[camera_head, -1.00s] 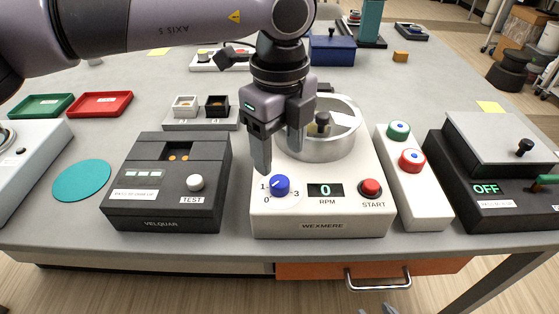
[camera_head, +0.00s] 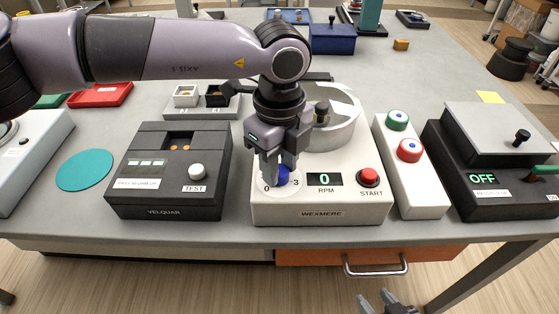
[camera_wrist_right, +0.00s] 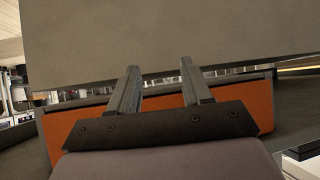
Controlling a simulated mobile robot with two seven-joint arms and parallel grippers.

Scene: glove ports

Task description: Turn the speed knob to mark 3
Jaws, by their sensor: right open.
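The blue speed knob (camera_head: 284,177) sits on the front left of the white WEXMERE machine (camera_head: 335,200). My left gripper (camera_head: 279,173) is down at the knob, its fingers drawn in on either side of it. The fingers hide part of the knob and some dial marks; the 0 and 3 marks show, but the pointer cannot be made out. The RPM display (camera_head: 325,180) reads 0, beside the red START button (camera_head: 369,177). My right gripper (camera_head: 382,301) is low in front of the table, open and empty, as the right wrist view (camera_wrist_right: 160,88) also shows.
A black VELQUAR box (camera_head: 165,190) stands left of the machine. A white panel (camera_head: 422,190) with green and red buttons stands close on its right, then a dark box (camera_head: 490,190) reading OFF. An orange drawer (camera_head: 320,257) is under the table edge.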

